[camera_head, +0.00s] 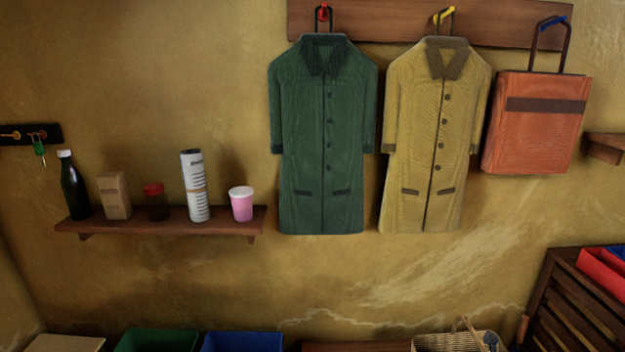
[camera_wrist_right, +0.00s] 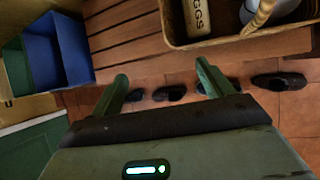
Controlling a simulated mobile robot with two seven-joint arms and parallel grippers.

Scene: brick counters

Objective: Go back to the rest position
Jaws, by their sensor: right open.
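My right gripper (camera_wrist_right: 162,76) shows in the right wrist view. Its two green fingers are wide apart with nothing held between them. Beyond the fingers lie a slatted wooden bench (camera_wrist_right: 130,38) and the tiled floor. Neither gripper shows in the head view, and my left gripper is in no view.
A green coat (camera_head: 322,140) and a yellow coat (camera_head: 430,150) hang beside an orange bag (camera_head: 536,122). A wall shelf (camera_head: 160,224) holds several items, including a dark bottle (camera_head: 74,190). A basket (camera_wrist_right: 240,46) is close to the right gripper; dark shoes (camera_wrist_right: 170,93) stand on the floor.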

